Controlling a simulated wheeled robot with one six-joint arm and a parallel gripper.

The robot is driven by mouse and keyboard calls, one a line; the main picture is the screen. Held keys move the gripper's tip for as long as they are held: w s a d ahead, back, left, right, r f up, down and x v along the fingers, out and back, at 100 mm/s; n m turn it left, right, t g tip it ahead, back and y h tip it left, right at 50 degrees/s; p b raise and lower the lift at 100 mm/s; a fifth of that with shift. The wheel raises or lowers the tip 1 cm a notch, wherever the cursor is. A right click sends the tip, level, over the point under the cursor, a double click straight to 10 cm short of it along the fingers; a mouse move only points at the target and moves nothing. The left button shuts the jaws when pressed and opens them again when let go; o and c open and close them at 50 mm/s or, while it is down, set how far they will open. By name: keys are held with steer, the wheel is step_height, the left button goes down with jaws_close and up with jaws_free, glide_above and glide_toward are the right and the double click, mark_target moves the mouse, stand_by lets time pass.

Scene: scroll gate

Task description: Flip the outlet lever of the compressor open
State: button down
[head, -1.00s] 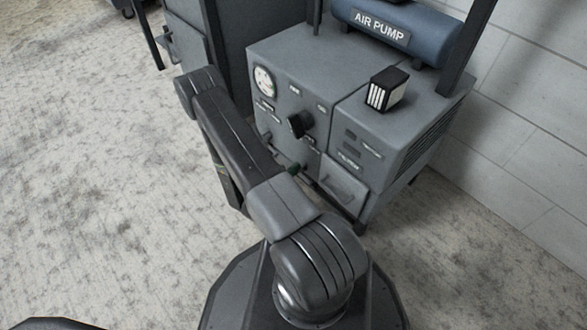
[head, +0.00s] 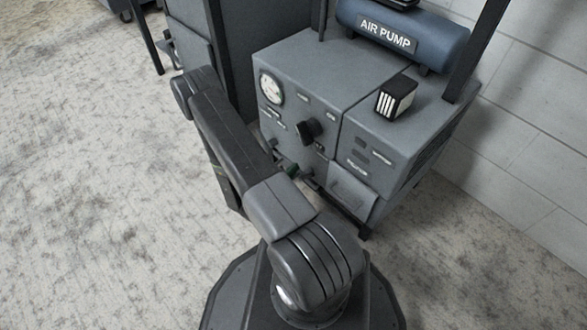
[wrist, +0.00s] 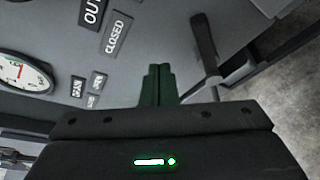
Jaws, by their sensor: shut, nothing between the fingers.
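The compressor (head: 345,100) is a grey cabinet with a blue air pump tank on top. In the wrist view a dark lever (wrist: 204,45) stands out from the panel, right of my gripper (wrist: 158,72). A plate reading CLOSED (wrist: 116,33) and a partly cut-off plate starting OUT (wrist: 92,10) are to the left of the lever. My gripper's green fingers are shut together and empty, with a visible gap to the lever.
A round gauge (wrist: 24,73) is at the left of the panel. A small black box (head: 396,97) lies on top. A block wall (head: 530,130) stands to the right. Open floor (head: 90,200) lies to the left.

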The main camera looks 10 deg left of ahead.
steer(key=s+a+f+p, duration=0.1)
steer(key=s+a, duration=0.2)
steer(key=s, duration=0.4)
steer(key=shift+s+f+p, duration=0.25)
steer(key=shift+s+p, duration=0.1)
steer(key=shift+p, duration=0.05)
steer(key=shift+a, duration=0.1)
steer(key=shift+w, duration=0.1)
